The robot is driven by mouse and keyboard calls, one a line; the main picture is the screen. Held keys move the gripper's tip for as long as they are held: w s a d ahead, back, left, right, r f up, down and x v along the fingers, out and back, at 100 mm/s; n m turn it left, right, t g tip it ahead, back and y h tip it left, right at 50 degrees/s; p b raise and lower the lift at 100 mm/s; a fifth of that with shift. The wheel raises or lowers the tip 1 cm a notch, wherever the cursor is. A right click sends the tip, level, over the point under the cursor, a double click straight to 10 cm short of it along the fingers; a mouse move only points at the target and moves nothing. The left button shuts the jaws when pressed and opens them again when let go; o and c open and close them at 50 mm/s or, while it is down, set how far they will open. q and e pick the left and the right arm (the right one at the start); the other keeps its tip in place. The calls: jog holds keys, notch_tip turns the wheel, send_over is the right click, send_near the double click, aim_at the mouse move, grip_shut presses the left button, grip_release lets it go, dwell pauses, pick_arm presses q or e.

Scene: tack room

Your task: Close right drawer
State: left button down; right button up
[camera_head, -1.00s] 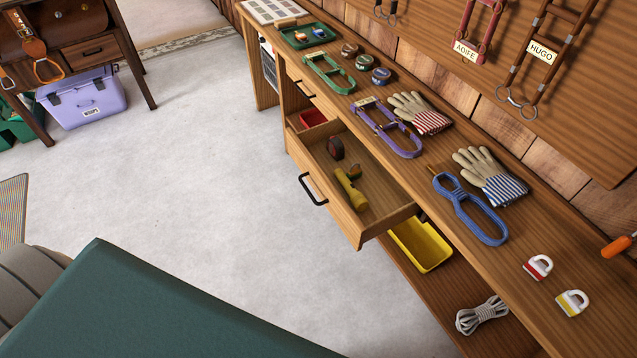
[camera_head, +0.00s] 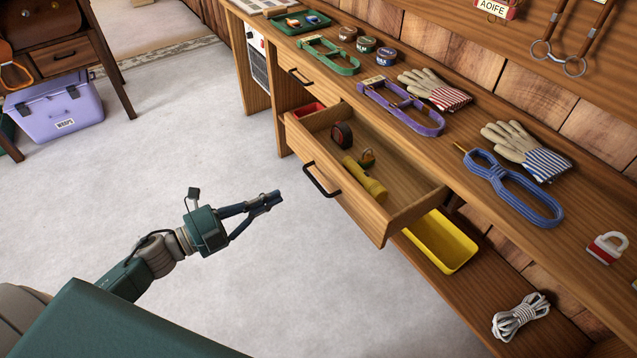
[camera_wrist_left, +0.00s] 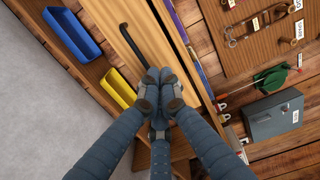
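The right drawer (camera_head: 350,195) of the wooden bench stands pulled open in the head view. Its black bar handle (camera_head: 322,180) is on the front panel. My left gripper (camera_head: 266,203) is left of the drawer front, apart from the handle, fingertips together and empty. In the left wrist view the gripper (camera_wrist_left: 160,80) points toward the drawer front, with the handle (camera_wrist_left: 133,45) just beyond the fingertips. My right gripper is not in view.
A shut drawer (camera_head: 297,78) is farther left in the bench. A yellow bin (camera_head: 440,243) and coiled rope (camera_head: 520,315) sit on the lower shelf. Halters and gloves (camera_head: 430,88) lie on the benchtop. The pale floor (camera_head: 180,130) before the drawer is clear.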

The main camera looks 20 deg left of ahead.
aim_at(333, 169)
pick_arm(q)
jog(key=x, duration=1.4)
jog(key=shift+s+d+r, duration=0.15)
jog(key=shift+d+r, duration=0.05)
jog(key=shift+r, duration=0.05)
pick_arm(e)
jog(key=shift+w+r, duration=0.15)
pick_arm(q)
jog(key=shift+d, duration=0.1)
jog(key=shift+w+d, duration=0.2)
jog(key=shift+w, duration=0.15)
jog(key=b+x, duration=0.2)
jog(key=x, duration=0.8)
jog(key=shift+d, duration=0.15)
jog(key=b+x, duration=0.1)
jog(key=x, duration=0.5)
jog(key=shift+w+d+b, duration=0.2)
jog(key=shift+b, duration=0.1)
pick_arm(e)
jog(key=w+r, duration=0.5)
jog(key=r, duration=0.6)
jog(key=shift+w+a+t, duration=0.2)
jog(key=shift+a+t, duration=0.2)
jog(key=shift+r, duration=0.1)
